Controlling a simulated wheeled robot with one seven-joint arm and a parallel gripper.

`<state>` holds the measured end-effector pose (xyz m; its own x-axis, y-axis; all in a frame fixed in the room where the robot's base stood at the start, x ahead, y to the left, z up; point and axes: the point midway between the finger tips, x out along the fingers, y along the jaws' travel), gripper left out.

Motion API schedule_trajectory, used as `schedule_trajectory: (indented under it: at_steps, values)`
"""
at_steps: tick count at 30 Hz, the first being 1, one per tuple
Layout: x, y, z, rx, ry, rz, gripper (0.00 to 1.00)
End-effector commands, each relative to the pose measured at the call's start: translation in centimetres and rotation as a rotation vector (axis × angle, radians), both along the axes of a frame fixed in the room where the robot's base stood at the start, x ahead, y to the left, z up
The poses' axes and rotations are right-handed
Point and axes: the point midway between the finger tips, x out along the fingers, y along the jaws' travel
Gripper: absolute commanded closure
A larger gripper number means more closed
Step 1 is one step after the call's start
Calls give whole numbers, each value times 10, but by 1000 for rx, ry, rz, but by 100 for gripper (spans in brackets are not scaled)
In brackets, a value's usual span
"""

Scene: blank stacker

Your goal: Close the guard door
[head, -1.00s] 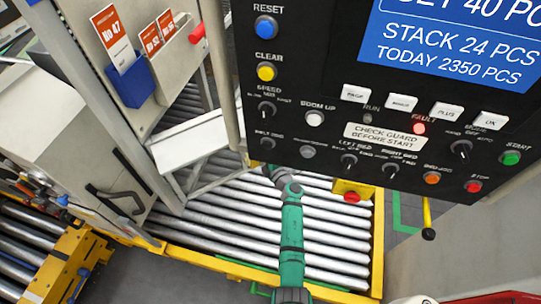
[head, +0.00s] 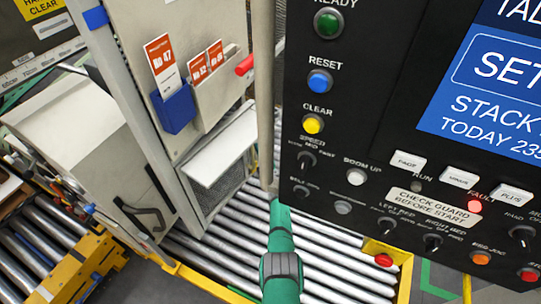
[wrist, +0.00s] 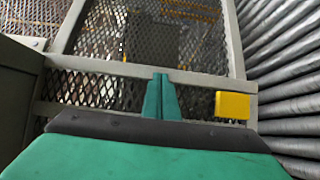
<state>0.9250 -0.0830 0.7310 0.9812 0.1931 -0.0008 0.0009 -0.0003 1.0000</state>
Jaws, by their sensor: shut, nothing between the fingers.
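The guard door appears to be the grey-framed mesh panel that fills much of the wrist view, its crossbar (wrist: 205,82) running across the middle. A yellow block (wrist: 232,105) sits at the right end of its lower part. My gripper (wrist: 160,78) is shut and empty, its green fingers pointing at the crossbar; I cannot tell whether they touch it. In the head view my green arm reaches up over the rollers, and the gripper is hidden behind the post and control panel. Mesh (head: 213,190) shows below a white shelf there; how far the door stands open is unclear.
The black control panel (head: 350,120) overhangs the right side, its red FAULT lamp lit. A grey post (head: 265,100) stands beside it. Roller conveyor (head: 320,260) with yellow edging lies below. A cabinet with a black handle (head: 145,215) stands left. Rollers (wrist: 285,80) show right in the wrist view.

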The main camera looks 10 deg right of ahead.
Motion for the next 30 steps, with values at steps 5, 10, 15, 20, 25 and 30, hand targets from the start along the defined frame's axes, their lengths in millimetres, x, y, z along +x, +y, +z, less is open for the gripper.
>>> schedule_trajectory:
  at_steps: [5, 10, 15, 20, 25, 30]
  values:
    - [8, 9, -1, 1, 1, -2, 100]
    - [12, 10, 0, 1, 0, -7, 100]
    - [13, 10, -1, 0, 0, -9, 100]
    - [13, 10, -1, -1, -1, -10, 100]
    - [13, 9, -1, -1, -1, -10, 100]
    - [11, 7, -1, 0, 0, -10, 100]
